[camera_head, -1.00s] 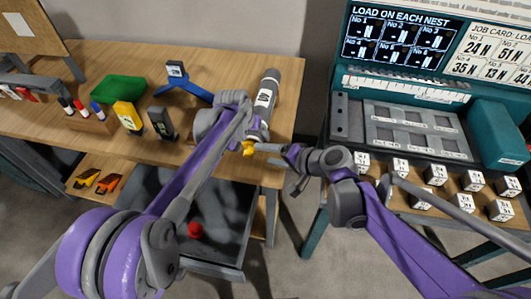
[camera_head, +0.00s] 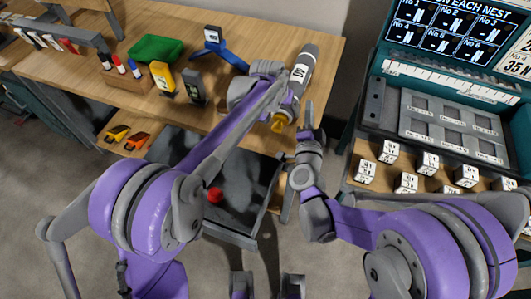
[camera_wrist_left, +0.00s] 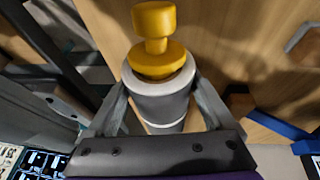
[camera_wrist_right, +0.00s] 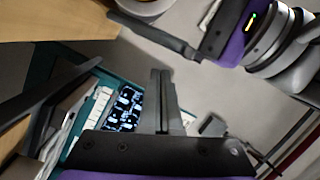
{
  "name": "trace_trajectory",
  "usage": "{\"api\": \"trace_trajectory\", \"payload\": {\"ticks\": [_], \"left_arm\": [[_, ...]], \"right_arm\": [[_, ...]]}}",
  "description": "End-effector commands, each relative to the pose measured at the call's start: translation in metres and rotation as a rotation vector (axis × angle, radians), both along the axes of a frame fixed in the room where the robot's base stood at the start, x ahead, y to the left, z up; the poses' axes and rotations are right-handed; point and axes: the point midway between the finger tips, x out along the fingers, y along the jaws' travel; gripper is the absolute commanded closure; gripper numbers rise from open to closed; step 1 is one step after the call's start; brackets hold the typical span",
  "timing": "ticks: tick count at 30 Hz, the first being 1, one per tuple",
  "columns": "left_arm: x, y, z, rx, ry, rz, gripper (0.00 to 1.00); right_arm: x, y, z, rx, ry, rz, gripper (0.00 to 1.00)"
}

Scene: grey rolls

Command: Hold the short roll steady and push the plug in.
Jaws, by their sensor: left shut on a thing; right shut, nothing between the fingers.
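A grey roll (camera_head: 305,62) with a white label lies at the table's right end, one end towards me. My left gripper (camera_head: 287,97) is shut around it near that end; in the left wrist view its fingers (camera_wrist_left: 162,92) flank the grey roll (camera_wrist_left: 160,102). A yellow plug (camera_wrist_left: 155,48) sits in the roll's mouth, its knob and flange showing; how deep it sits is unclear. The plug also shows in the head view (camera_head: 278,123). My right gripper (camera_head: 311,125) is shut and empty, right of the plug and apart from it. Its closed fingers (camera_wrist_right: 161,85) show in the right wrist view.
On the wooden table (camera_head: 225,55) stand a green tray (camera_head: 155,49), a blue stand (camera_head: 213,45), a yellow device (camera_head: 162,78), a dark device (camera_head: 194,85) and a marker block (camera_head: 125,80). An open drawer (camera_head: 240,190) holds a red object (camera_head: 215,195). A teal station (camera_head: 450,110) with white cubes stands right.

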Motion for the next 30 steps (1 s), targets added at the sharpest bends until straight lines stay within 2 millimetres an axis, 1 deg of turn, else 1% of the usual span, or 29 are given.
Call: {"api": "trace_trajectory", "payload": {"ticks": [1,2,4,9,13,15,18,20,23,30], "left_arm": [[0.0,0.0,0.0,0.0,0.0,0.0,0.87],[0.0,0.0,0.0,0.0,0.0,0.0,0.87],[0.0,0.0,0.0,0.0,0.0,0.0,0.87],[0.0,0.0,0.0,0.0,0.0,0.0,0.87],[0.0,0.0,0.0,0.0,0.0,0.0,0.87],[0.0,0.0,0.0,0.0,0.0,0.0,0.87],[0.0,0.0,0.0,0.0,0.0,0.0,0.87],[0.0,0.0,0.0,0.0,0.0,0.0,0.87],[0.0,0.0,0.0,0.0,0.0,0.0,0.87],[0.0,0.0,0.0,0.0,0.0,0.0,0.87]], "right_arm": [[-0.007,0.011,0.001,0.027,-0.045,-0.03,1.0],[-0.012,0.016,0.002,0.047,-0.071,-0.053,1.0],[-0.027,0.033,-0.002,0.11,-0.116,-0.101,1.0],[-0.062,0.08,-0.029,0.255,-0.109,-0.164,1.0],[-0.087,0.104,-0.05,0.325,-0.073,-0.202,1.0],[-0.097,0.112,-0.059,0.348,-0.056,-0.219,1.0],[-0.106,0.118,-0.067,0.366,-0.037,-0.234,1.0],[-0.108,0.119,-0.069,0.37,-0.033,-0.239,1.0],[-0.104,0.118,-0.071,0.373,-0.03,-0.244,1.0],[-0.077,0.108,-0.07,0.373,-0.031,-0.245,1.0]]}}
